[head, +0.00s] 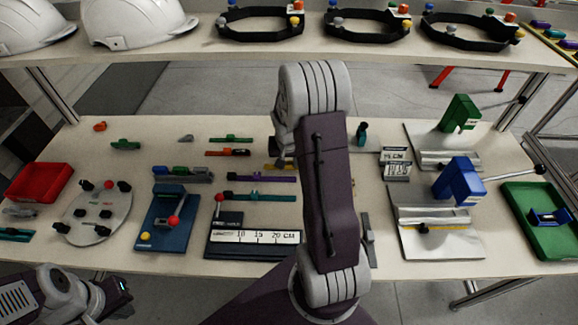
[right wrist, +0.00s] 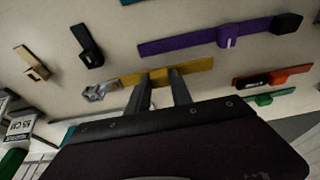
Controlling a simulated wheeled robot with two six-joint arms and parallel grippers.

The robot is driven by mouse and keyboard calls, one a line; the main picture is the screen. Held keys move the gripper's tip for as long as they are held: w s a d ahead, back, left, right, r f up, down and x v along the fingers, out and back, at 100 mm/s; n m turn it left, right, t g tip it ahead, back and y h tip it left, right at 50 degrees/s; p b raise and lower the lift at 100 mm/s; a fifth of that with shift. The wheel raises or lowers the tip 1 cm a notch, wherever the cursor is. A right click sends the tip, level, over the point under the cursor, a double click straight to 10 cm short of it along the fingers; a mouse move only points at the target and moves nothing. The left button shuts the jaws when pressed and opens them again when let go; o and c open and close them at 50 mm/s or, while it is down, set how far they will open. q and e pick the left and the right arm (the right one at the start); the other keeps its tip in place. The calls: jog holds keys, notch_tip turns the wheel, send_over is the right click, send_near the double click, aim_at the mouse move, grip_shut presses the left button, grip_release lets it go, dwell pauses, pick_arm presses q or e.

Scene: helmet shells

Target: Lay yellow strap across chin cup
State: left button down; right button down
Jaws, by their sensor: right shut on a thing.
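The yellow strap (right wrist: 196,69) is a flat strip with a grey metal buckle at its left end in the right wrist view. Only a bit of it shows beside my arm in the head view (head: 272,167). My right gripper (right wrist: 162,78) is shut on the strap near its middle; I cannot tell whether the strap is lifted. The head view hides this gripper behind my arm. My left gripper (head: 118,288) is low at the left, off the table's front edge, its jaw state unclear. A blue piece (head: 549,217) lies in a green tray (head: 516,198); I cannot tell if it is the chin cup.
A purple strap (right wrist: 190,39) and other straps lie close by. A red tray (head: 40,183), a round plate (head: 97,212), a blue fixture (head: 160,232) and a ruler board (head: 255,238) stand left. A blue clamp press (head: 459,182) stands right. Helmets (head: 140,20) occupy the upper shelf.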

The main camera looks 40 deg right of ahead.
jog(key=shift+f, duration=0.9)
jog(key=shift+w+f, duration=0.1)
jog(key=shift+f, duration=0.05)
jog(key=shift+f+b, duration=0.2)
jog(key=shift+b, duration=0.15)
jog(key=c, duration=1.1)
grip_release()
jog(key=shift+c, duration=0.2)
jog(key=shift+r, duration=0.2)
